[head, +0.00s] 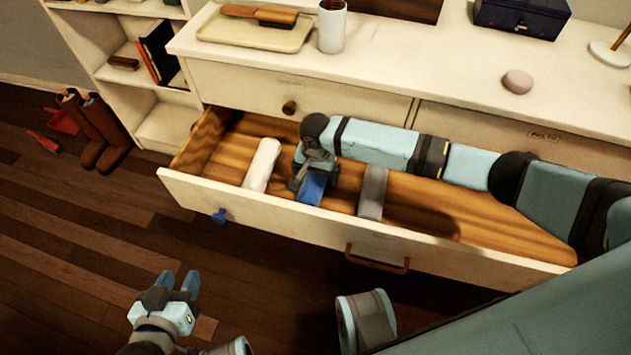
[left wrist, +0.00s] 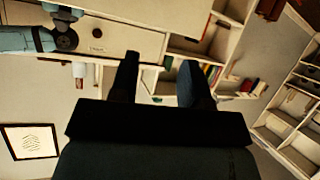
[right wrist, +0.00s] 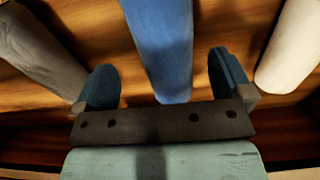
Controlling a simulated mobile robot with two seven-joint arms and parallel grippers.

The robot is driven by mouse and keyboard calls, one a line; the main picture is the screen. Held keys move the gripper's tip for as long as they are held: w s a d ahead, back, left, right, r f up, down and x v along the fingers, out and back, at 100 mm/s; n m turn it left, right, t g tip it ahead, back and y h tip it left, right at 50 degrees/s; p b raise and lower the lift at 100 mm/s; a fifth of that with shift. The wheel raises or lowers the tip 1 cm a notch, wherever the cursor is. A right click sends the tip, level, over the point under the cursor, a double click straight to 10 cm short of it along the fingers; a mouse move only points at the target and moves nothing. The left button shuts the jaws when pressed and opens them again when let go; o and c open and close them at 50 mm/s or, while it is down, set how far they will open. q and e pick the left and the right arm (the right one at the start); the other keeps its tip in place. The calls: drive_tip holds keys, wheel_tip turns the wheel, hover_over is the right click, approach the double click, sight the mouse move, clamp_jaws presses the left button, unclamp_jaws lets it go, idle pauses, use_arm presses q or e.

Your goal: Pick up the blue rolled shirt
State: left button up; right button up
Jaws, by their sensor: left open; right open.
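The blue rolled shirt (head: 311,188) lies in the open drawer, between a white roll and a grey roll. In the right wrist view the blue rolled shirt (right wrist: 163,45) runs between the two spread fingers of my right gripper (right wrist: 165,80), with a gap on each side. In the head view my right gripper (head: 314,178) is over the shirt inside the drawer and hides its far part. My left gripper (head: 178,284) is open and empty above the floor in front of the drawer. It also shows open in the left wrist view (left wrist: 157,85).
The white roll (head: 262,165) and grey roll (head: 372,192) lie on either side in the drawer (head: 290,213), with bare wood between. The dresser top (head: 440,75) is above. Boots (head: 104,130) stand on the floor at left.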

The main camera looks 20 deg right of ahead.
sight(315, 178)
drive_tip(key=f+b, duration=0.1)
drive_tip(key=f, duration=0.2)
drive_tip(key=shift+a, duration=0.2)
wheel_tip(315, 178, down, 2)
drive_tip(key=shift+w+a+b, duration=0.1)
drive_tip(key=shift+b, duration=0.6)
drive_tip(key=shift+f, duration=0.3)
use_arm(q)
drive_tip(key=r, duration=0.1)
drive_tip(key=w+d+r+t, duration=0.1)
drive_tip(key=d+r+t+h, duration=0.1)
drive_tip(key=shift+w+r, duration=0.2)
drive_tip(key=shift+w, duration=0.1)
use_arm(e)
drive_tip(key=c, duration=1.1)
